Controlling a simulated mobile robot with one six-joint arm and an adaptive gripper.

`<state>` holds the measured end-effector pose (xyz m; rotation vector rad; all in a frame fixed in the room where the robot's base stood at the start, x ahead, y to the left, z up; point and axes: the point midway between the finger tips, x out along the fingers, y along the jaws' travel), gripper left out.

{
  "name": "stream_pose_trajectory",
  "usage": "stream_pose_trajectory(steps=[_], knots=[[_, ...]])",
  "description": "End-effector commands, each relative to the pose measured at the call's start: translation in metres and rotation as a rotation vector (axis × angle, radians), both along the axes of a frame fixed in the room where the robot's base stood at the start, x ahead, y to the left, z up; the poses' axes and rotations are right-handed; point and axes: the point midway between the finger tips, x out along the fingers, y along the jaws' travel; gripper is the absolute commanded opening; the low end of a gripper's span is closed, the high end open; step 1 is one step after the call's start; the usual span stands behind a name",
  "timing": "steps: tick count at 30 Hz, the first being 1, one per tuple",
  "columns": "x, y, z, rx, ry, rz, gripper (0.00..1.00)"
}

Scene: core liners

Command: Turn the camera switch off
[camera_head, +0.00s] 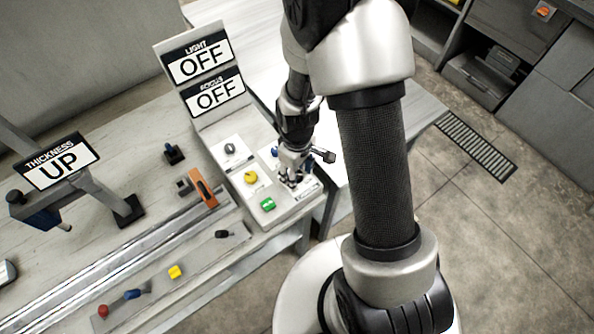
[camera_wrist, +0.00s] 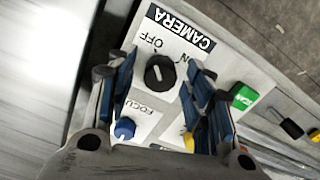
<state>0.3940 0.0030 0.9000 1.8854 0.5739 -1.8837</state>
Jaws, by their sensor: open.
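The camera switch (camera_wrist: 160,74) is a round black knob in the wrist view, under a black label reading CAMERA, with OFF and ON printed beside it. I cannot tell for sure which word its pale pointer mark faces. My gripper (camera_head: 293,177) is over the right part of the control panel (camera_head: 236,131) in the head view and hides the switch there. In the wrist view its two blue-padded fingers are spread on either side of the knob, with gaps visible. I cannot tell how far above the panel the fingertips are.
A blue focus knob (camera_wrist: 124,129) and a green button (camera_wrist: 243,97) lie close to the fingers. A yellow knob (camera_head: 250,177) is also on the panel. LIGHT (camera_head: 197,62) and FOCUS (camera_head: 213,94) signs read OFF; the THICKNESS sign (camera_head: 56,162) reads UP.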

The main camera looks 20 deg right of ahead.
Motion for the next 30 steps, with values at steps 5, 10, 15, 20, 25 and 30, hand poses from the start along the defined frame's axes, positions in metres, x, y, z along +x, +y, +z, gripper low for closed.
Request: stream_pose_trajectory(steps=[5, 10, 15, 20, 25, 30], knots=[[0.000, 0.000, 0.000, -0.001, 0.001, 0.000, 0.47], [0.001, 0.000, 0.012, 0.000, -0.004, 0.000, 0.47], [0.002, 0.000, 0.045, 0.000, -0.007, 0.000, 0.47], [0.001, 0.000, 0.080, 0.000, -0.006, 0.000, 0.47], [0.000, 0.000, 0.107, 0.000, -0.004, 0.000, 0.47], [0.000, 0.000, 0.119, 0.000, 0.000, 0.000, 0.47]])
